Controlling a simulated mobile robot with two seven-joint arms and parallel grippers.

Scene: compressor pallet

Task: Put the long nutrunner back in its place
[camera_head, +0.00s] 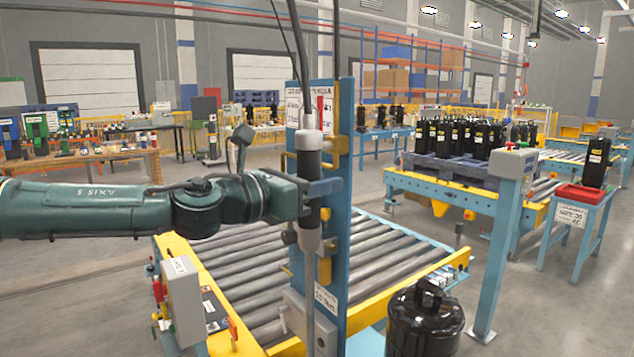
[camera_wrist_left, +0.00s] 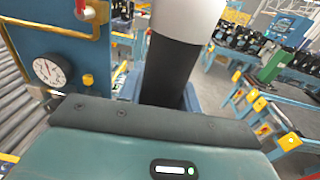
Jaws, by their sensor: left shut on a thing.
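The long nutrunner (camera_head: 309,219), a grey and black upright tool with a thin shaft below and a cable above, stands in front of a blue post (camera_head: 338,240) with yellow brackets. My left gripper (camera_head: 318,187) comes in from the left and is shut on the nutrunner's dark grip. In the left wrist view the nutrunner (camera_wrist_left: 170,65) rises upright past the gripper body, next to the blue panel with a gauge (camera_wrist_left: 48,72). The gripper's fingertips are partly hidden. I cannot tell whether the tool touches the brackets. My right gripper does not show.
A roller conveyor (camera_head: 400,250) with yellow edges lies behind the post. A black compressor (camera_head: 425,318) stands close at the front right. A grey control box (camera_head: 184,300) is at the front left. A pallet of black compressors (camera_head: 450,168) is farther right.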

